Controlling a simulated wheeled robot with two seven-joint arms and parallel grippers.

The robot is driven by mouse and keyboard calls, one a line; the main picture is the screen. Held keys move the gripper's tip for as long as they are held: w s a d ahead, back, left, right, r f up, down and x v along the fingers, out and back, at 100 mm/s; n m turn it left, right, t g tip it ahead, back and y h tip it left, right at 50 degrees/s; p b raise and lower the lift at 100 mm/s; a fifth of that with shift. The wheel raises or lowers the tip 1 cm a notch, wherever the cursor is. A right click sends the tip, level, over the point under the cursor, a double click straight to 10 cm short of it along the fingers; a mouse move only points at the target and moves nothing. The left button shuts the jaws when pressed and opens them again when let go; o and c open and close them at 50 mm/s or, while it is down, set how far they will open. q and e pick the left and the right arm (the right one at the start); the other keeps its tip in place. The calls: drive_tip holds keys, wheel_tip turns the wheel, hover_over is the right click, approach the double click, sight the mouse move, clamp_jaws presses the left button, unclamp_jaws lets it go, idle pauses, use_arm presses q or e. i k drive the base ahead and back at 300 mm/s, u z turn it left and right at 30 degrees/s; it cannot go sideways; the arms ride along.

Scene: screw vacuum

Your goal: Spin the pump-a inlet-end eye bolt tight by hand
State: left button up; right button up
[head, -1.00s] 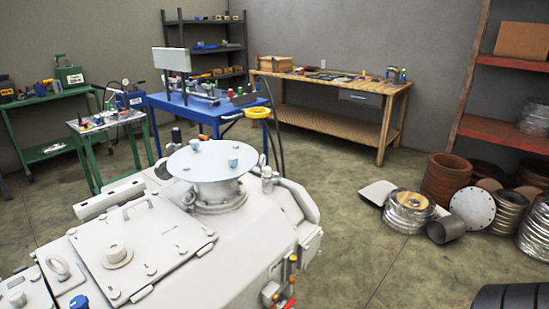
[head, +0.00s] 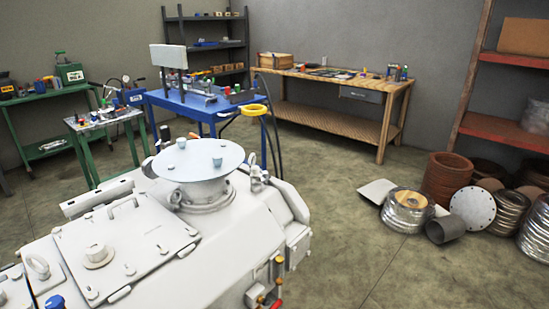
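The large white pump (head: 215,235) fills the lower left of the head view. A round pale flange cover (head: 198,160) with two small knobs sits on its raised neck. A metal eye bolt (head: 38,266) stands on the pump top at the lower left, beside the bolted lid plate (head: 125,245). A second small upright fitting (head: 257,179), possibly an eye bolt, stands just right of the flange neck. I cannot tell which is the inlet-end one, nor whether either is seated tight. Neither of my grippers is in view.
A blue cart (head: 205,105) and green cart (head: 100,120) stand behind the pump. A wooden workbench (head: 340,80) is along the back wall. Coils, rings and a white disc (head: 473,208) lie at right near the red shelf (head: 515,62). Floor between pump and coils is clear.

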sight(253, 156)
drive_tip(key=z, duration=1.65)
drive_tip(key=i, duration=2.7)
drive_tip(key=u, duration=3.15)
